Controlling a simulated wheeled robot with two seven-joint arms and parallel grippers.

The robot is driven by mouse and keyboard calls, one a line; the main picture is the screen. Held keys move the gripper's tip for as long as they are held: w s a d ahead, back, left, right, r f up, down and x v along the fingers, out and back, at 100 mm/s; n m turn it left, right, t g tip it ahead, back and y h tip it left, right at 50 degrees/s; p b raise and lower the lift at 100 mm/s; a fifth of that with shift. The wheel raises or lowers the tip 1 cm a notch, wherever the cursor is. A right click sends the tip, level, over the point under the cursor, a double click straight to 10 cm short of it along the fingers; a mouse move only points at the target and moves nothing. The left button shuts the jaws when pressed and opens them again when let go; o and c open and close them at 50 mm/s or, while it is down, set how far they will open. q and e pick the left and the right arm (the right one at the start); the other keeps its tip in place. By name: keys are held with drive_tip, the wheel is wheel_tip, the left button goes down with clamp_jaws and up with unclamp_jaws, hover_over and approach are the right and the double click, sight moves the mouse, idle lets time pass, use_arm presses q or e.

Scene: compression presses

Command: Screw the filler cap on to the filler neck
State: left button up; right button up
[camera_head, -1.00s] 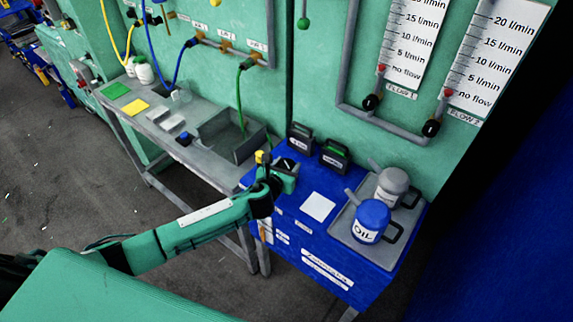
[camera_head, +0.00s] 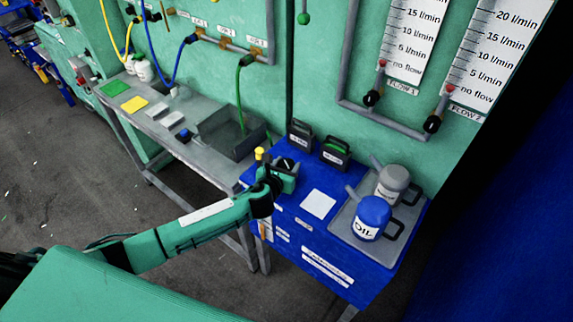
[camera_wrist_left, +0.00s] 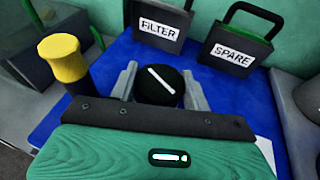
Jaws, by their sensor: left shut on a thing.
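The filler cap (camera_wrist_left: 159,86), a round black cap with a white line across its top, sits between the two grey fingers of my left gripper (camera_wrist_left: 160,87). The fingers are shut on its sides. In the head view my left gripper (camera_head: 286,166) is over the back left of the blue cabinet top, with the dark cap (camera_head: 286,163) at its tip. The filler neck is not visible; the cap and gripper hide what is below, so I cannot tell whether they touch. My right gripper is not in view.
A yellow-topped post (camera_wrist_left: 63,58) stands close left of the gripper. Behind are the FILTER box (camera_wrist_left: 160,24) and SPARE box (camera_wrist_left: 240,40). On the right, a grey tray (camera_head: 345,222) holds a blue OIL can (camera_head: 371,217) and a grey can (camera_head: 391,184). A white sheet (camera_head: 318,204) lies mid-cabinet.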

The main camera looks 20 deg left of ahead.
use_arm(q)
drive_tip(key=shift+f, duration=0.25)
drive_tip(key=o, duration=1)
drive_tip(key=shift+o, duration=0.2)
drive_tip(key=shift+s, duration=0.15)
drive_tip(key=b+v, duration=0.2)
drive_tip(key=v, duration=1.1)
drive_tip(key=shift+s+r, duration=0.2)
drive_tip(key=shift+r, duration=0.05)
